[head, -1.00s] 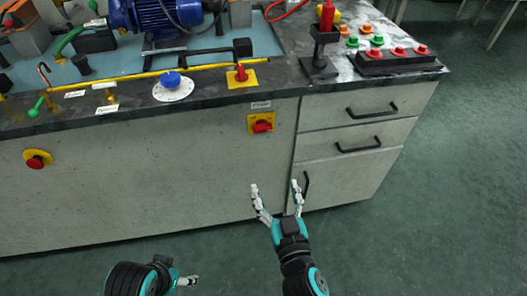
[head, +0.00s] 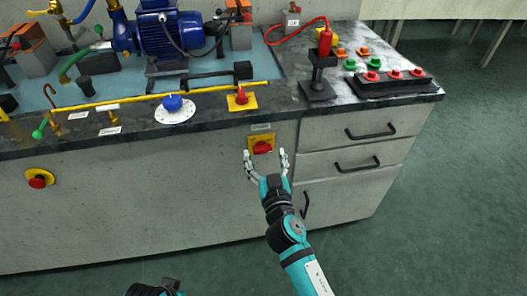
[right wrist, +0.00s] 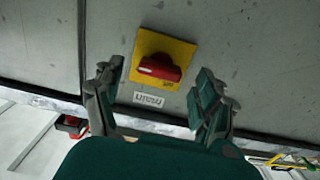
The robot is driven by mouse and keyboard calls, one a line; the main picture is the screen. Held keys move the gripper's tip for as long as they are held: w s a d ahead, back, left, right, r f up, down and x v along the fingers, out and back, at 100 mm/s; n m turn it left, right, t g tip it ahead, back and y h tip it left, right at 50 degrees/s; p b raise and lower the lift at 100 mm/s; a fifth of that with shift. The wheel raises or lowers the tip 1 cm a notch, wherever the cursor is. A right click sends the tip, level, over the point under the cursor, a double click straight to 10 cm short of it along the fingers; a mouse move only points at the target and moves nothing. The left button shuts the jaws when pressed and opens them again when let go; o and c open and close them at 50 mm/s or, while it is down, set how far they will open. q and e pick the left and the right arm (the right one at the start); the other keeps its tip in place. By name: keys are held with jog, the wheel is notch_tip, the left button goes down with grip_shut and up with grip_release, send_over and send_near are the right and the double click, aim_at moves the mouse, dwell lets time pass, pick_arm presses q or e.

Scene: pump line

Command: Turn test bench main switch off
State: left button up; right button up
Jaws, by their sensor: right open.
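The main switch, a red rotary knob (head: 262,147) on a yellow plate (head: 251,141), is on the bench front below the worktop edge, under a small white label. In the right wrist view the red knob (right wrist: 158,67) lies between and beyond the fingers, with its bar slightly tilted across the yellow plate (right wrist: 182,47). My right gripper (head: 266,159) is open and empty, its fingertips to either side of the switch's lower part. I cannot tell whether it touches the plate. My left arm shows only as a dark piece at the bottom edge; its gripper is out of view.
Drawers (head: 347,131) with black handles are to the right. The floor in front is clear.

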jog(key=shift+w+a, duration=0.25)
jog(key=shift+w, duration=0.8)
jog(key=c, duration=1.2)
jog(key=shift+o, duration=0.2)
